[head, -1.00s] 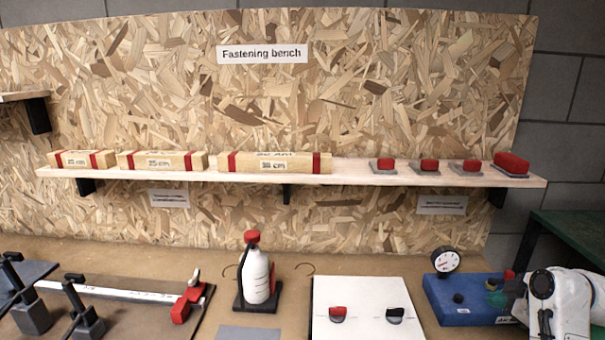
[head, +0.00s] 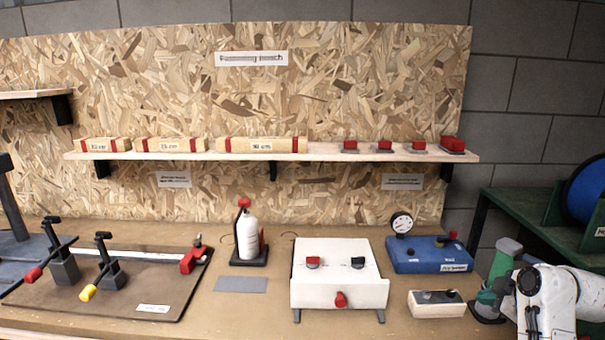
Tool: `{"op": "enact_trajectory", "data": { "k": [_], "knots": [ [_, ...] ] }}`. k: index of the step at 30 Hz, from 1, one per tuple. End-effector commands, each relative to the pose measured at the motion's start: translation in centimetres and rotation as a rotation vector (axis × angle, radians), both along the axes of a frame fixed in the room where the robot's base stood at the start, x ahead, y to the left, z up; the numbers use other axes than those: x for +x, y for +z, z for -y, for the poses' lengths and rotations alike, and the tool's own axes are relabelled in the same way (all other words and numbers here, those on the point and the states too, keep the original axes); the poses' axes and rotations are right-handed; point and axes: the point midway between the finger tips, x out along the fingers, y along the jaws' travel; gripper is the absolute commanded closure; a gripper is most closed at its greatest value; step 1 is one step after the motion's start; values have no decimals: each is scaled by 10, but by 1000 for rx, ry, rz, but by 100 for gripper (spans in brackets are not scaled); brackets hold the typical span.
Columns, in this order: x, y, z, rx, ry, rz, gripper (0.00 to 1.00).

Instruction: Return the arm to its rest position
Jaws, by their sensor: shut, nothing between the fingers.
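Part of my white arm (head: 548,297) shows at the lower right corner of the head view, in front of the right end of the bench. Its links are bent, and the lower part runs out of the bottom of the picture. I cannot make out my gripper or its fingers in this view. No object is seen in the arm's hold.
The bench (head: 222,312) carries a clamp board (head: 150,290), a white bottle (head: 247,237), a white box (head: 337,278), a blue gauge block (head: 428,258) and a small wooden block (head: 437,304). A green object (head: 505,262) stands close beside my arm. The shelf (head: 322,153) holds wooden bars and red-topped pieces.

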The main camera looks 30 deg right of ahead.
Motion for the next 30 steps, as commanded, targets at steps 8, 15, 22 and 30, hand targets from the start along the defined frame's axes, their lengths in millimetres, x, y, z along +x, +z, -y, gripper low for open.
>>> {"op": "enact_trajectory", "data": {
  "k": [8,15,22,30],
  "knots": [
    [8,-27,-38,78,-10,-33,100],
    [11,-62,-91,181,-36,-85,100],
    [-3,-113,-177,322,-94,-199,100],
    [-89,-178,-305,457,-271,-448,100]
  ]
}}
